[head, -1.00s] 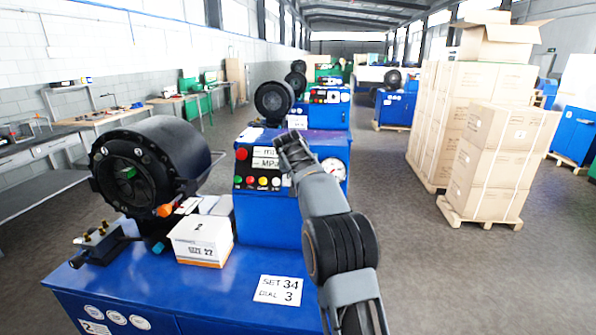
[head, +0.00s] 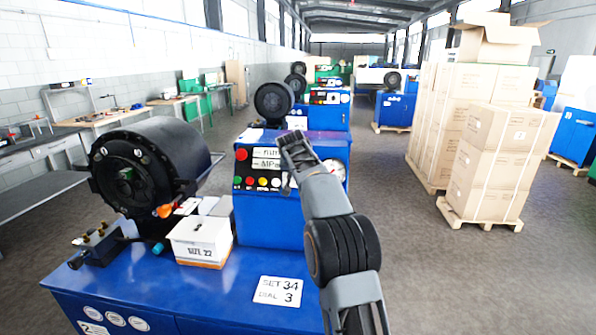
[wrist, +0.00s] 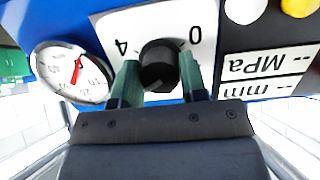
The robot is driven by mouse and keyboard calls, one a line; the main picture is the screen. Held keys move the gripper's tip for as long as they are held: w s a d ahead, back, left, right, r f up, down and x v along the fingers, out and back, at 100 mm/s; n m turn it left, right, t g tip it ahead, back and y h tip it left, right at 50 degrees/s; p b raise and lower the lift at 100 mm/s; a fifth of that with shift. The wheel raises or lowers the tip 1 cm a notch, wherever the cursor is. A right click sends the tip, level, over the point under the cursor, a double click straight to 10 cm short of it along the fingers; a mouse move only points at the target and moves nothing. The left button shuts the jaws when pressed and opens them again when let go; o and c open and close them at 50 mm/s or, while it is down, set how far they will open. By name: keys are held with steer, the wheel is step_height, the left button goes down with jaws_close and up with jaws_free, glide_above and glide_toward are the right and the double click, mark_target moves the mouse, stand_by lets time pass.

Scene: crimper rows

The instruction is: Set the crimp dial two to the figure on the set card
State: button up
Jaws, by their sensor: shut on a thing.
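The crimp dial is a black knob (wrist: 158,64) on a white plate (wrist: 118,22) on the blue control box (head: 262,215). In the wrist view the plate shows upside down, with figures 4 and 0 either side of the knob. My gripper (wrist: 160,72) has its two green fingers shut on the knob; its pointer is hard to make out. In the head view my gripper (head: 288,146) is at the box's front and hides the dial. The set card (head: 280,291) lies on the blue bench top and reads SET 34, DIAL 3.
A round gauge (wrist: 72,72) with a red needle is beside the dial. A display and coloured buttons (head: 262,182) sit on the panel's other side. A white SIZE 22 box (head: 200,238) and the black crimper head (head: 150,165) stand left. Stacked cartons (head: 500,150) are right.

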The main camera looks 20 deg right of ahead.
steer(key=o, duration=0.9)
steer(key=shift+r, duration=0.15)
steer(key=b+v, duration=0.2)
steer(key=v, duration=1.1)
steer(key=shift+s+a+r, duration=0.2)
steer(key=shift+s, duration=0.05)
steer(key=s+a+f+n+g+y, duration=0.2)
steer(key=s+a+f+n, duration=0.1)
steer(key=f, duration=0.8)
steer(key=s+a+f+n, duration=0.1)
steer(key=s+f, duration=0.3)
steer(key=s, duration=0.5)
steer(key=s+a+f+n+g+y, duration=0.1)
steer(key=s+a+f, duration=0.2)
steer(key=s, duration=0.7)
steer(key=s+a+f+n+g+y, duration=0.1)
steer(key=s+a+f, duration=0.1)
steer(key=s+f, duration=0.4)
steer(key=shift+s+a+f, duration=0.15)
steer(key=shift+s+f, duration=0.05)
steer(key=shift+s, duration=0.65)
steer(key=shift+s+a+f, duration=0.15)
steer(key=shift+s, duration=0.7)
